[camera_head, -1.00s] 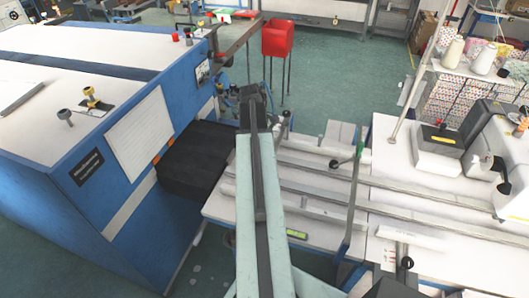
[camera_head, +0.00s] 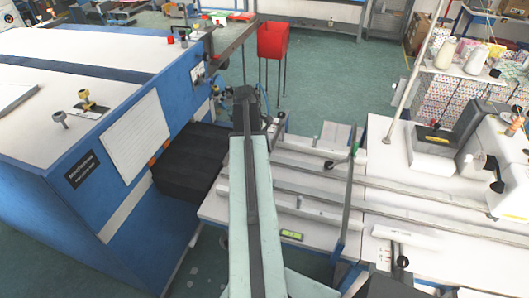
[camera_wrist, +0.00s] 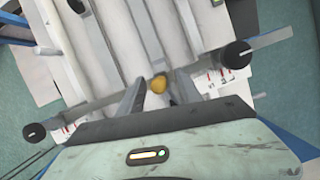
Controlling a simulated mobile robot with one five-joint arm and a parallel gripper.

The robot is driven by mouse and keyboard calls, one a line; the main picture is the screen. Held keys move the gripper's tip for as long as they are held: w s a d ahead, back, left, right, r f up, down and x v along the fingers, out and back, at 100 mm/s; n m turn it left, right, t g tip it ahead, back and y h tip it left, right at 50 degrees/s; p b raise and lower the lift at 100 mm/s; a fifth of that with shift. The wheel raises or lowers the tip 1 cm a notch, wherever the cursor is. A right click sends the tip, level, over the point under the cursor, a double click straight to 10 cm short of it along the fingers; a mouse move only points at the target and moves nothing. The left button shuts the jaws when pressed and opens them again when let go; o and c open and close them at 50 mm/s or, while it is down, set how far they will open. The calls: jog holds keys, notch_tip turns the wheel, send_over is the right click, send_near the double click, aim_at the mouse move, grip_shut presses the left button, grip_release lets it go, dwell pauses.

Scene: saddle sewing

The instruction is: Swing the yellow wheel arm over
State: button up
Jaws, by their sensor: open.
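In the wrist view a small round yellow piece (camera_wrist: 158,84) sits between the fingertips of my gripper (camera_wrist: 158,94). It appears to be the end of the yellow wheel arm; the rest of it cannot be made out. My gripper is open, with one finger on each side of the piece; I cannot tell whether they touch it. A grey bar (camera_wrist: 100,101) with black round knobs at its ends runs across behind the fingers. In the head view my arm reaches over the white table, and it hides the fingertips and the yellow piece.
A blue machine (camera_head: 125,215) with a black box (camera_head: 192,165) stands left of my arm. Long metal rails (camera_head: 340,185) and an upright green-grey lever (camera_head: 346,195) are on the white table at right. A sewing machine (camera_head: 455,140) is farther right. Open floor lies behind.

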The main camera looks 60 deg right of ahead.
jog(key=p+v, duration=0.7)
jog(key=shift+r, duration=0.3)
jog(key=shift+w, duration=0.1)
